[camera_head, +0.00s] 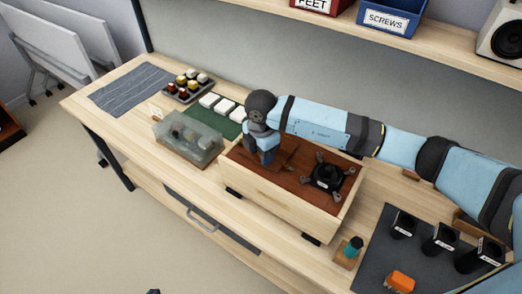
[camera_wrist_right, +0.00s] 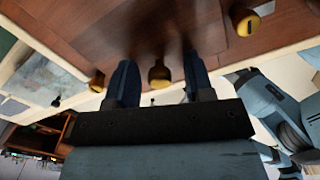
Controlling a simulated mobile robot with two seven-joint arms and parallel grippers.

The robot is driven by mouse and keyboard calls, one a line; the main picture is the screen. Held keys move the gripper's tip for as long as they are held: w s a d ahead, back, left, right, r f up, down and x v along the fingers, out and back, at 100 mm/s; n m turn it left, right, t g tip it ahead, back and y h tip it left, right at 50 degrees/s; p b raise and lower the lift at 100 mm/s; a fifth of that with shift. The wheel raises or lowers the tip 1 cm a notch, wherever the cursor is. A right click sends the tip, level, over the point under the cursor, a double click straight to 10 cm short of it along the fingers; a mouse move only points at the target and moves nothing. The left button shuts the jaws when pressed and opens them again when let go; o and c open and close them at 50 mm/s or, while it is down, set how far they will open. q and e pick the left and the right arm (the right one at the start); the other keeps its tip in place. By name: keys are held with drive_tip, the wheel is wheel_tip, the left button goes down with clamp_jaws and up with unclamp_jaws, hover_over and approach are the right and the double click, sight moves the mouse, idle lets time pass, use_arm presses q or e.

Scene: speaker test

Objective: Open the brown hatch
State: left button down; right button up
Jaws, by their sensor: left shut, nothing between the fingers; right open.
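A light wooden box (camera_head: 270,196) with a reddish-brown top (camera_head: 301,178) stands on the bench in the head view. The brown panel, which I take for the hatch, fills the top of the right wrist view (camera_wrist_right: 100,30). My right gripper (camera_head: 266,162) is low over the left part of this top. Contact with the panel cannot be told. My left gripper (camera_head: 153,291) shows only as a dark tip at the bottom edge, away from the box.
A black part with several feet (camera_head: 327,176) sits on the brown top's right side. A clear-lidded box (camera_head: 188,140) stands left of the wooden box. Black cups (camera_head: 402,226) and an orange item (camera_head: 400,281) are at right. A shelf (camera_head: 400,42) runs above the bench.

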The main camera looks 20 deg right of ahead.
clamp_jaws()
drive_tip(key=shift+r, duration=0.15)
